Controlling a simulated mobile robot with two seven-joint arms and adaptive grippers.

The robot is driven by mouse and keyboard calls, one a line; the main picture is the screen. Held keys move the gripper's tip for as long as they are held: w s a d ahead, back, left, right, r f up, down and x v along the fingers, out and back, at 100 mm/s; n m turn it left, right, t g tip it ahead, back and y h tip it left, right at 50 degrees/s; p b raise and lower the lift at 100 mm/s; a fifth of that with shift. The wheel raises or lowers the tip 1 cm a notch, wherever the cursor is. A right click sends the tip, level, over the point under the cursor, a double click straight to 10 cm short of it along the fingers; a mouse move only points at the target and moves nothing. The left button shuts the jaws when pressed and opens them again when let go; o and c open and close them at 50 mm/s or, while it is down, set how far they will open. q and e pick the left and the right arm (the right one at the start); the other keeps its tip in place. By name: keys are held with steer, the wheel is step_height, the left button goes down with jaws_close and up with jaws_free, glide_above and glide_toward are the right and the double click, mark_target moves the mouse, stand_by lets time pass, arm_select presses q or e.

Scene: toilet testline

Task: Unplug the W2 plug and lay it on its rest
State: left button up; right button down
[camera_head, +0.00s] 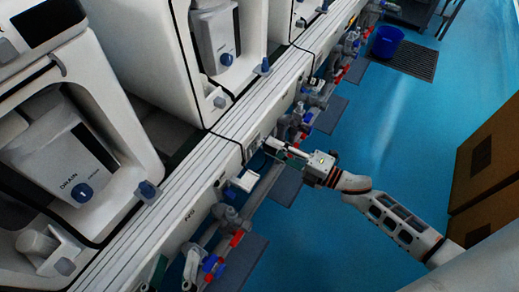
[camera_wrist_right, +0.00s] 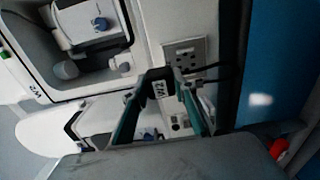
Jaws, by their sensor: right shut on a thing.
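My right gripper (camera_head: 268,146) reaches in from the right to the front of the rail beneath the white machines. A grey socket plate (camera_wrist_right: 184,53) with several holes is on the panel just beyond the fingertips. Whether the plug's pins sit in a socket is hidden. A black cable runs right from the fingertips. I cannot make out the plug's rest clearly. My left gripper does not show.
Several white toilet units (camera_head: 72,150) stand along the pale rail (camera_head: 185,185). Pipes and valves with red and blue parts (camera_head: 212,266) line its front. A blue bucket (camera_head: 387,41) stands on a dark mat. Brown boxes (camera_head: 487,150) are at the right. Blue floor between is clear.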

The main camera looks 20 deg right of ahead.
mark_target(265, 144)
arm_select(q)
steer(key=shift+f, duration=0.2)
arm_select(e)
steer(key=shift+x, duration=1.75)
steer(key=shift+s+a+r, duration=0.1)
steer(key=shift+s+a, duration=0.55)
steer(key=shift+a, duration=0.2)
steer(key=shift+s+a, duration=0.65)
steer(key=shift+a, duration=0.2)
arm_select(q)
steer(key=shift+w+r+t+p, duration=0.2)
steer(key=shift+r+p, duration=0.1)
steer(key=shift+r, duration=0.4)
steer(key=shift+w+r+t+p, duration=0.15)
steer(key=shift+r+p, duration=0.1)
steer(key=shift+r, duration=0.4)
arm_select(e)
steer(key=shift+s+a, duration=0.9)
steer(key=shift+a, duration=0.25)
steer(key=shift+s+a, duration=0.9)
steer(key=shift+a, duration=0.25)
